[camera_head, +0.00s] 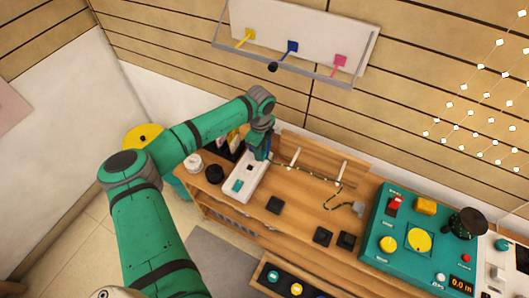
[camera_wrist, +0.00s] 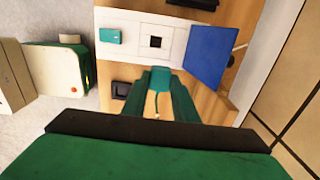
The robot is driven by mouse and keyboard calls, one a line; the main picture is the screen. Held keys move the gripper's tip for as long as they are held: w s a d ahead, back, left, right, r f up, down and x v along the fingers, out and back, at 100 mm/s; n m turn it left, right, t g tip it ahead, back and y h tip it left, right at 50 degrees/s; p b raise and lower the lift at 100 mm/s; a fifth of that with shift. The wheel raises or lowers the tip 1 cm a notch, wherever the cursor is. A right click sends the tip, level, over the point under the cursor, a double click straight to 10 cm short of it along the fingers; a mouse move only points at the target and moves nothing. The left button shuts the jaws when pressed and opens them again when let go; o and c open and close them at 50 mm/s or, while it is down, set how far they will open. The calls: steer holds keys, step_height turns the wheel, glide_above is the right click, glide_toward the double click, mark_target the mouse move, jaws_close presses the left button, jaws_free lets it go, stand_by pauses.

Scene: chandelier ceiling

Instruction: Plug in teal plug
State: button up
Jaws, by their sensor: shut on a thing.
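The teal plug (camera_wrist: 160,78) is between the fingertips of my gripper (camera_wrist: 161,88) in the wrist view, with a thin cord hanging from it. My gripper is shut on the plug. A white strip (camera_wrist: 130,56) lies just beyond it, with a square dark socket (camera_wrist: 155,41) in its face and a teal switch (camera_wrist: 110,36) to the left. The plug appears below the socket and apart from it. In the head view my gripper (camera_head: 258,152) is over the far end of the white strip (camera_head: 229,197) and hides the plug.
The wooden bench (camera_head: 290,225) carries a cord (camera_head: 318,180), dark square blocks (camera_head: 274,205) and a teal control box (camera_head: 380,220).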

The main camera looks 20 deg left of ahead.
steer(key=a+r, duration=0.1)
steer(key=s+a+r, duration=0.1)
steer(key=a, duration=0.1)
steer(key=a+r, duration=0.1)
steer(key=shift+s+a, duration=0.3)
steer(key=shift+a, duration=0.05)
stand_by(0.4)
steer(key=shift+d+f, duration=0.1)
steer(key=shift+f, duration=3.85)
steer(key=shift+w+d+f, duration=0.1)
steer(key=shift+f, duration=0.15)
